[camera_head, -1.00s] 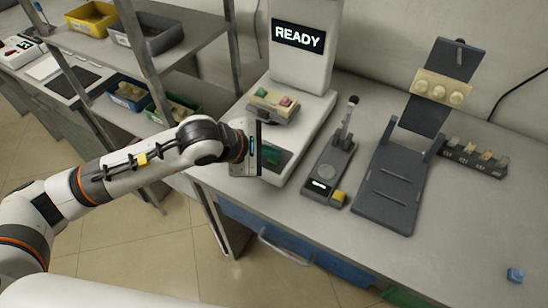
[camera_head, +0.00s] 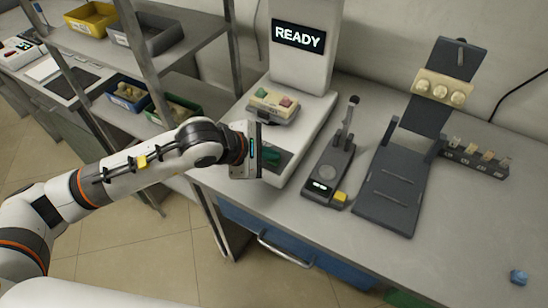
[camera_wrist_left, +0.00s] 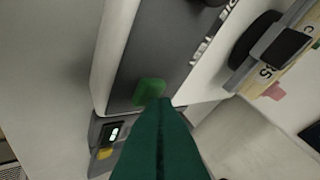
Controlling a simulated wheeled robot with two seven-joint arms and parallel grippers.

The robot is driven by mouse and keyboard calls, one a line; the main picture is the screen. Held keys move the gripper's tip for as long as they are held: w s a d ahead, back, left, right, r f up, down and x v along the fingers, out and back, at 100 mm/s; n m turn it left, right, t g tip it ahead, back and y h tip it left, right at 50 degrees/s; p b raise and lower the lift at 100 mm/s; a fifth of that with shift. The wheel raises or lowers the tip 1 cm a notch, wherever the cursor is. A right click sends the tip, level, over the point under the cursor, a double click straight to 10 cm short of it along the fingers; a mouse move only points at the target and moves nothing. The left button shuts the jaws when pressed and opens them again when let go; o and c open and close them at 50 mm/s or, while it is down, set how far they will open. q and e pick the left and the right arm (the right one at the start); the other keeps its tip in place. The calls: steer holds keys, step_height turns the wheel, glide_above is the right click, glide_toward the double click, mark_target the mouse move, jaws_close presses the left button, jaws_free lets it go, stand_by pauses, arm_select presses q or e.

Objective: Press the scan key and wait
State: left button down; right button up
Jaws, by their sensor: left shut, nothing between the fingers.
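A white scanner machine (camera_head: 301,68) stands on the bench, and its screen (camera_head: 298,36) reads READY. My left gripper (camera_head: 272,155) is over the front of the machine's base in the head view. Its dark green fingers (camera_wrist_left: 165,101) are shut and empty, with tips right by the green key. I cannot tell whether they touch it. My right gripper is out of view.
A device with a lever (camera_head: 329,172) and a yellow button stands right of the scanner, then a dark hinged stand (camera_head: 391,192) and a slotted block (camera_head: 474,158). A blue piece (camera_head: 518,277) lies at the front right. Shelves with bins (camera_head: 92,19) stand at left.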

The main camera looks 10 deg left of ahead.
arm_select(q)
steer(key=shift+f, duration=0.2)
stand_by(0.5)
steer(key=shift+r, duration=0.9)
steer(key=shift+r, duration=0.1)
step_height(320, 180, up, 5)
steer(key=shift+f+p, duration=0.1)
steer(key=shift+p, duration=1.1)
